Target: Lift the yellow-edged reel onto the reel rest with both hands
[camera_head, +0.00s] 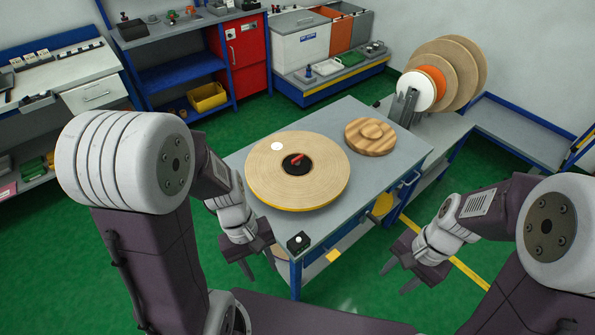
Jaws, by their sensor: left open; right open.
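The yellow-edged reel (270,175) is a large tan disc with a yellow rim, a dark hub and a red piece at its centre. It lies flat on the grey table. A round wooden block with a raised middle (371,137), which looks like the reel rest, sits on the table behind and to the right of the reel, apart from it. My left gripper (262,274) is open and empty, in front of the reel's left side near the table's front edge. My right gripper (397,279) is open and empty, off the table's right front side.
The grey table (340,200) has a small black box with a white button (298,242) at its front corner. Several reels on a stand (440,80) are at the back right. A workbench (65,80) and a red cabinet (247,55) stand behind. Green floor is open around.

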